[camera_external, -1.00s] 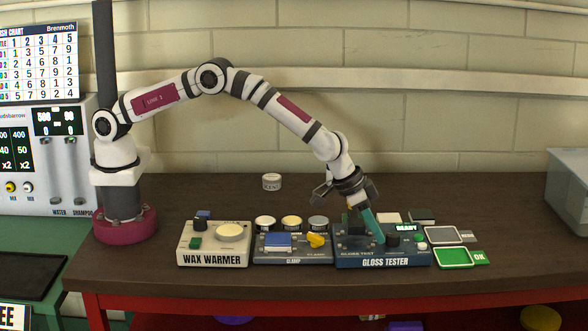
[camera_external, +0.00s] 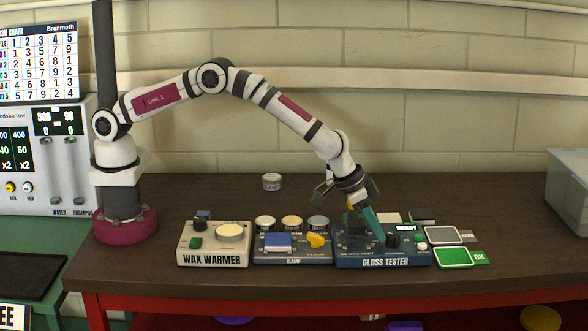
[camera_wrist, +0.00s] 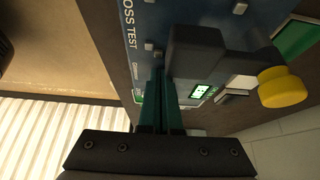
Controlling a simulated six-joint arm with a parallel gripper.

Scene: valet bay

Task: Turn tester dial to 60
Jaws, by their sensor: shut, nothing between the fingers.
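The gloss tester (camera_external: 350,262) is a dark blue box on the bench, with a lit READY display (camera_external: 406,228). Its black dial (camera_external: 393,240) sits on the top, left of a green button. My gripper (camera_external: 380,240) points down at the tester, its teal fingers shut and empty. In the external view the fingertips are just left of the dial; I cannot tell whether they touch it. In the wrist view my shut fingers (camera_wrist: 158,75) reach down beside the tester's face (camera_wrist: 140,20). The dial's setting is too small to read.
A black block with a yellow knob (camera_wrist: 282,88) stands close to my fingers in the wrist view. The clamp unit (camera_external: 285,256) and wax warmer (camera_external: 213,257) stand to the tester's left. A green OK card (camera_external: 455,258) lies to its right. The bench behind is mostly clear.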

